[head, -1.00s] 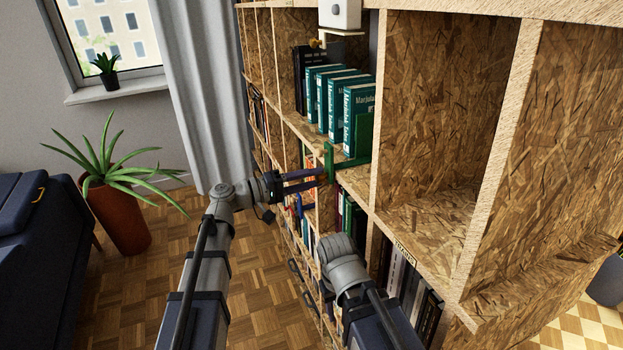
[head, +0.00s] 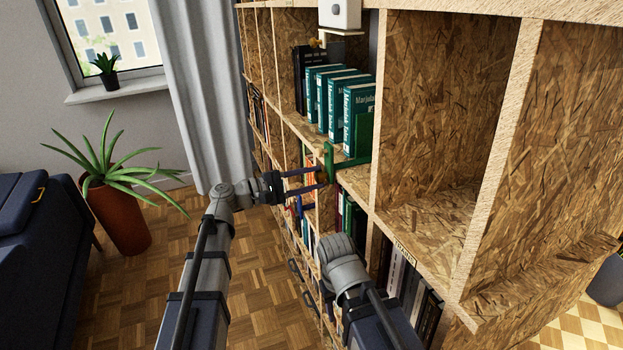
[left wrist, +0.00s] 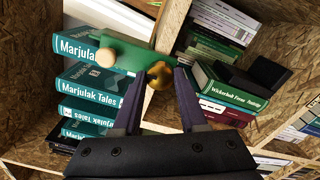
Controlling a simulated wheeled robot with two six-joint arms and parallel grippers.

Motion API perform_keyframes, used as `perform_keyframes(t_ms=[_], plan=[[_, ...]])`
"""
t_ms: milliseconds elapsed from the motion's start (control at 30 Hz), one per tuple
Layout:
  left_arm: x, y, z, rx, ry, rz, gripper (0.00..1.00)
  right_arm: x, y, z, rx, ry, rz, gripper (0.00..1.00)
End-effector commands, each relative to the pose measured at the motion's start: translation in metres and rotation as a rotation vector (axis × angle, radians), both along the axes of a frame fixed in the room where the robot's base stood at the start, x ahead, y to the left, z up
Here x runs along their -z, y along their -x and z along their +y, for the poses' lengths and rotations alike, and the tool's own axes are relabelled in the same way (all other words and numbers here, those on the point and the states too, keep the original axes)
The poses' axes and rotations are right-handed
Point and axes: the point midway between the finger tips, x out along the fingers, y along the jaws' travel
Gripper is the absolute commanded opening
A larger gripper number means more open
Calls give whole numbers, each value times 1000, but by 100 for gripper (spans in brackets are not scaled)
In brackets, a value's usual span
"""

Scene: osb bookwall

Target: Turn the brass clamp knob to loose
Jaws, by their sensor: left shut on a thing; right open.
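The green clamp bracket (head: 350,161) sits on the shelf edge beside the teal books. It spans the left wrist view (left wrist: 135,60), with a pale round knob (left wrist: 106,57) near its left end. The brass clamp knob (left wrist: 160,75) is between the fingertips of my left gripper (left wrist: 159,78). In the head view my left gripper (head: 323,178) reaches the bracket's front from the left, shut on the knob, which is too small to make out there. My right arm's wrist is low in the head view; its gripper is not visible.
Teal books (head: 357,112) stand on the shelf behind the bracket. The open compartment (head: 440,120) to the right is empty. More books (head: 405,285) fill the lower shelf.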

Motion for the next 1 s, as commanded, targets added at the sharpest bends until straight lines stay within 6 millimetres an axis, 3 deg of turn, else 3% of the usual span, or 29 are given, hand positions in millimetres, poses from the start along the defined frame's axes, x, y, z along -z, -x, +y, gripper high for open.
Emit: perform_keyframes(t_ms=[600,633,900,1000], plan=[[1,1,0,1,12,36,0,0,0,0,0,0,0,50],[1,1,0,1,12,36,43,0,0,0,0,0,0,50],[1,0,0,1,13,35,72,0,0,0,0,0,0,50],[0,0,0,1,13,35,72,0,0,0,0,0,0,50]])
